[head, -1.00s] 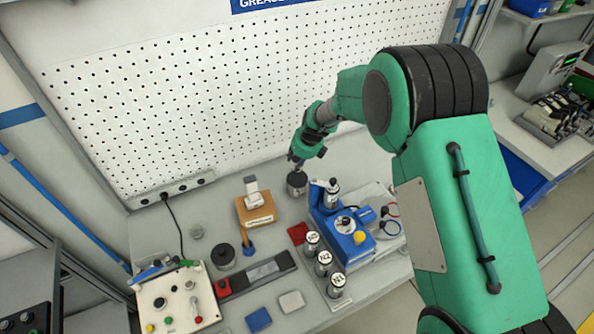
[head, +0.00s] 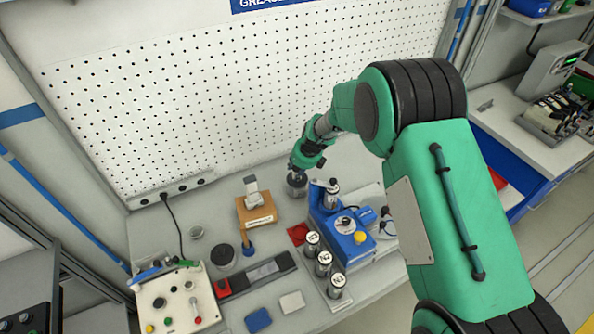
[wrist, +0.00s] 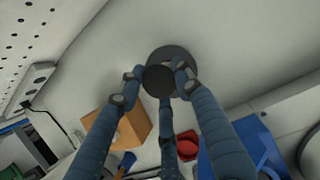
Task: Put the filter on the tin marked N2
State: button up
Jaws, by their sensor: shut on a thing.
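My gripper (wrist: 155,78) is shut on a dark round piece, which I take to be the filter (wrist: 158,80). In the wrist view, a wider dark disc shows just behind it, and I cannot tell whether both are one piece. In the head view, the filter (head: 297,183) is a dark grey cylinder at the back of the bench, under my gripper (head: 297,172). The tin marked N2 (head: 323,260) stands upright in the middle of a row of three silver tins with white tops, in front and to the right of the filter. Its top looks bare.
A blue fixture (head: 345,247) holding another tin stands right of the row. A cardboard-coloured box (head: 257,211) and a control box (head: 178,300) stand left. The pegboard wall (head: 230,100) rises behind.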

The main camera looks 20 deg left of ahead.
jog(key=shift+f, duration=0.15)
jog(key=o, duration=1)
jog(key=shift+c, duration=0.2)
jog(key=v, duration=1.2)
jog(key=shift+p, duration=0.3)
